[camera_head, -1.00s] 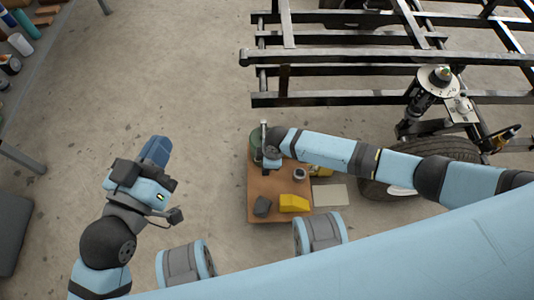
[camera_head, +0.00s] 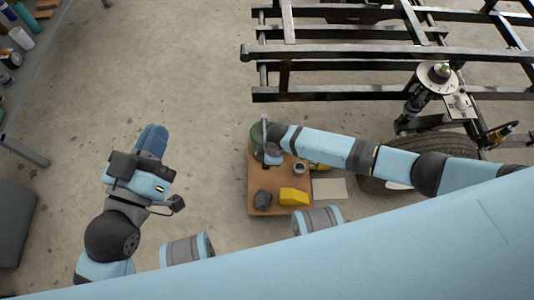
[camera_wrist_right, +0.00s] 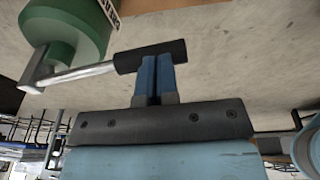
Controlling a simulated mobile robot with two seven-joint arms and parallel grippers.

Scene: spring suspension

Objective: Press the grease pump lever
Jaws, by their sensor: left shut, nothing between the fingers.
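The green grease pump (camera_head: 256,140) stands at the back left of a small brown table in the head view, partly hidden by my right arm. It also shows at upper left in the right wrist view (camera_wrist_right: 75,25). Its metal lever (camera_wrist_right: 78,76) ends in a black handle (camera_wrist_right: 150,56). My right gripper (camera_wrist_right: 155,62) has its two blue fingers side by side, nearly together, with their tips at the handle. The handle runs across the tips, not between the fingers. My left gripper (camera_head: 152,138) is shut and empty over bare floor, left of the table.
The brown table (camera_head: 262,210) also carries a yellow block (camera_head: 294,196), a dark grey object (camera_head: 262,198) and a small round cup (camera_head: 299,167). A black frame (camera_head: 350,95) spans the back right, with a tyre (camera_head: 410,160) below.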

